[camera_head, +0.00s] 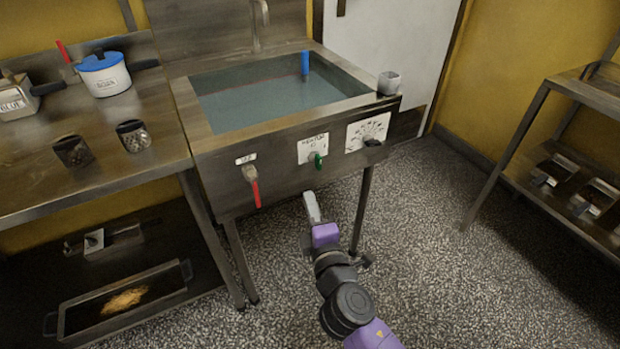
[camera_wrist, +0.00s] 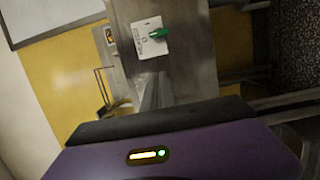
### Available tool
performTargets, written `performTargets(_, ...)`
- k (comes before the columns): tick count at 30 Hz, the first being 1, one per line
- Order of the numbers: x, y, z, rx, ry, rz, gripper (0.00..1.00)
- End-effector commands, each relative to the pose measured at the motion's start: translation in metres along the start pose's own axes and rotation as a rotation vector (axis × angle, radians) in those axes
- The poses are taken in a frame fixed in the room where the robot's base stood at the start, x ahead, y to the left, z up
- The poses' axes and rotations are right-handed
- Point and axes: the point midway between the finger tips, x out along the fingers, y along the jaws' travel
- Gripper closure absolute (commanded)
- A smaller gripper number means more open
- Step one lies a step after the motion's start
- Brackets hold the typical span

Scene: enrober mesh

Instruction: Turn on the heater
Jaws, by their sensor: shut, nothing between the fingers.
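The plate's lettering is too small to read surely. The green handle hangs roughly downward in the head view. My gripper (camera_head: 308,196) is shut and empty, below and in front of the panel, under the green handle. In the wrist view my gripper (camera_wrist: 150,90) points toward the panel, with a gap to the handle.
A red-handled valve (camera_head: 254,190) is on the panel's left and a dial with a dark knob (camera_head: 370,140) on its right. A grey cup (camera_head: 388,82) stands on the tank's right corner. A steel table (camera_head: 160,172) stands left, a shelf rack (camera_head: 575,95) right. Speckled floor is clear between.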

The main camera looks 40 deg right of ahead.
Motion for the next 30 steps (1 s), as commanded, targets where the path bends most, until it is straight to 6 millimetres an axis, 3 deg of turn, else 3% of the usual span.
performTargets(9, 0.000, 0.000, -0.001, -0.001, 0.002, -0.001, 1.00)
performTargets(14, 0.010, 0.001, 0.000, 0.000, 0.002, 0.001, 1.00)
performTargets(30, 0.103, 0.002, 0.006, 0.000, -0.001, -0.003, 1.00)
